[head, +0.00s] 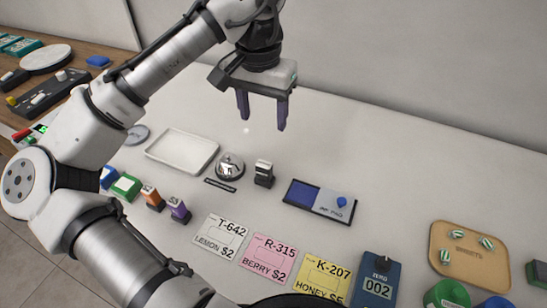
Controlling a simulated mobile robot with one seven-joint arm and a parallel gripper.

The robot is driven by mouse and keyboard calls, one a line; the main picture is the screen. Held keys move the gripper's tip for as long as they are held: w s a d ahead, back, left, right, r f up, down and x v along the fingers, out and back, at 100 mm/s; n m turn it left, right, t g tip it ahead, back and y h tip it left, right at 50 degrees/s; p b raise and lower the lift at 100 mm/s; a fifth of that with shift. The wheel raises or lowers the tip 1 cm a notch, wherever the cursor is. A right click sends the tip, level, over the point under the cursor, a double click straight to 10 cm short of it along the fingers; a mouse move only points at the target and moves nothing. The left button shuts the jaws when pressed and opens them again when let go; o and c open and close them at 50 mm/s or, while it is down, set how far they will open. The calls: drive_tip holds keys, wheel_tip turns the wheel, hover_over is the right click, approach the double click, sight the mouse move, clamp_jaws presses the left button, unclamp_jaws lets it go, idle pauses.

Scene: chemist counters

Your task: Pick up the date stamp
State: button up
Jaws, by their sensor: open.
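A small black stamp with a pale top (264,173) stands upright on the white counter, just right of a silver bell. It may be the date stamp, but I cannot read any marking on it. Two other small upright stamp-like pieces, one orange (152,197) and one purple (179,209), stand to the left. My gripper (262,114) is open and empty, fingers pointing down. In the picture it hangs above the black stamp, apart from it.
A silver bell (230,165) and a white tray (183,153) are left of the black stamp. A blue ink pad (302,195) lies to its right. Price cards (221,236), a blue counter box (377,280) and a tan tray (469,274) are nearer.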

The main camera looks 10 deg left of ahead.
hover_over(264, 163)
wheel_tip(264, 163, down, 8)
drive_tip(key=shift+s+a+r+p, duration=0.1)
drive_tip(key=shift+a+r+p, duration=0.05)
drive_tip(key=shift+p, duration=0.2)
drive_tip(key=shift+f+p, duration=0.65)
drive_tip(key=shift+f, duration=2.5)
drive_tip(key=c, duration=1.1)
drive_tip(key=shift+c, duration=0.2)
drive_tip(key=shift+r, duration=0.1)
wheel_tip(264, 163, up, 20)
drive_tip(key=b, duration=0.1)
